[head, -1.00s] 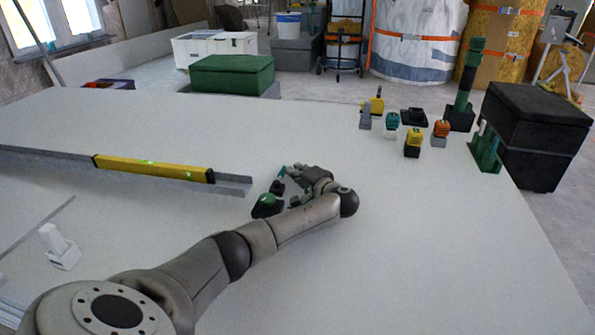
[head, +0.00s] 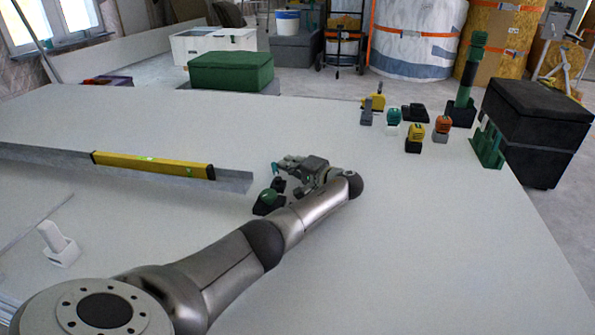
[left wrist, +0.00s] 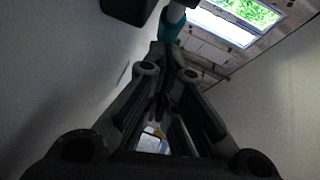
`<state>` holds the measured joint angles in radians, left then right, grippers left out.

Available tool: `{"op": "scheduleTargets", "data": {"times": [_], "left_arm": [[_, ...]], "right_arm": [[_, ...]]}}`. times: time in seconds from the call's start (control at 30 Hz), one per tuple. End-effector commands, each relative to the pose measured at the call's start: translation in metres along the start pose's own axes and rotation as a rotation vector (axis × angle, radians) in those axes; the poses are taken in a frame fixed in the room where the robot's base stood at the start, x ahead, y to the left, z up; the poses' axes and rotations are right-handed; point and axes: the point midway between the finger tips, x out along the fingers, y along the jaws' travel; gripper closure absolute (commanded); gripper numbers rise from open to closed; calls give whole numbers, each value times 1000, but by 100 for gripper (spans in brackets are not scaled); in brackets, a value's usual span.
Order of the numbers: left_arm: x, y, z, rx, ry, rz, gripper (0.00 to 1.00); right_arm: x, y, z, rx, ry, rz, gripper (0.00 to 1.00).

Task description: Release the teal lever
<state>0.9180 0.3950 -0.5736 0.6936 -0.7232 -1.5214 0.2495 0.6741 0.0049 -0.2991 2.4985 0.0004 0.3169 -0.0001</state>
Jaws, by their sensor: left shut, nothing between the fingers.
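The lever's lower part is partly hidden by my gripper. My right gripper is in neither view.
A yellow level (head: 150,165) lies to the left on a long grey bar. Several small coloured blocks and a black box (head: 535,130) are at the back right. The right front table is clear.

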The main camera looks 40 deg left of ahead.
Motion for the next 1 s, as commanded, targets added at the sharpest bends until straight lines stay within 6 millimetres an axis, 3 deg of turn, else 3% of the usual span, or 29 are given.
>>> {"op": "scheduleTargets", "data": {"times": [0.53,1.0], "left_arm": [[18,-4,11,-7,-24,-3,100],[27,-6,19,-28,-144,-25,100]], "right_arm": [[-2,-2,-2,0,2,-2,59],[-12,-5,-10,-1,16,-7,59]]}}
